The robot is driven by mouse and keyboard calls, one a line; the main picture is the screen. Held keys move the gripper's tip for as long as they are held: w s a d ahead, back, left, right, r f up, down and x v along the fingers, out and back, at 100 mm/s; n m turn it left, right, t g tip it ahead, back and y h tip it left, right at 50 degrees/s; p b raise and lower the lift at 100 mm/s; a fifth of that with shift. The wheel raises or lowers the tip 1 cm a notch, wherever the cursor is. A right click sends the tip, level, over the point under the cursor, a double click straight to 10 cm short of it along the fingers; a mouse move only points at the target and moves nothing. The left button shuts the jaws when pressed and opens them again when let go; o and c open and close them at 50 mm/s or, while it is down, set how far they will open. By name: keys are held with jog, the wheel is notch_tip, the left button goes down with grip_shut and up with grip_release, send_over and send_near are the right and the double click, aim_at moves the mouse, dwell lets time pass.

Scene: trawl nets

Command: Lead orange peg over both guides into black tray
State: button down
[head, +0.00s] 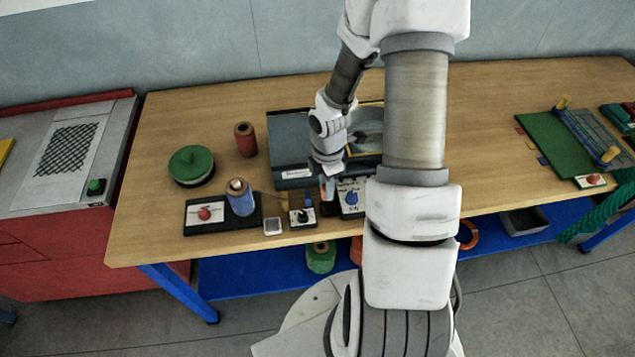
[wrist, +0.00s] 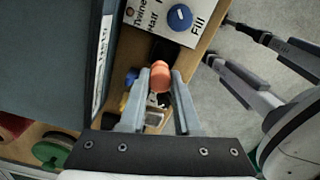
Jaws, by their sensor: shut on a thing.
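My gripper (wrist: 160,82) is closed on an orange peg (wrist: 160,76), which stands between its fingertips in the wrist view. In the head view my gripper (head: 328,184) is low over the front of the bench, before the dark grey box. Small blue and yellow parts (wrist: 130,78) show left of the peg in the wrist view; I cannot tell whether these are the guides. A black patch (wrist: 165,50) lies beyond the peg, possibly the tray, partly hidden.
A dark grey box (head: 290,150) stands behind my gripper. A card with a blue dot (head: 351,197) stands just right of it. A green-lidded round (head: 191,165) and a red spool (head: 245,139) are at left. The bench's front edge is close.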

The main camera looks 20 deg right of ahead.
jog(key=shift+s+d, duration=0.25)
jog(key=shift+d, duration=0.05)
jog(key=shift+s+f+b, duration=0.1)
jog(key=shift+f+b, duration=0.25)
jog(key=shift+f, duration=0.05)
jog(key=shift+f+b, duration=1.45)
jog(key=shift+f, duration=0.6)
jog(key=shift+f, duration=0.2)
jog(key=c, duration=0.5)
grip_release()
jog(key=shift+c, duration=0.2)
jog(key=shift+r, duration=0.1)
notch_tip(320, 180, up, 17)
jog(key=p, duration=0.3)
jog(key=shift+r, duration=0.15)
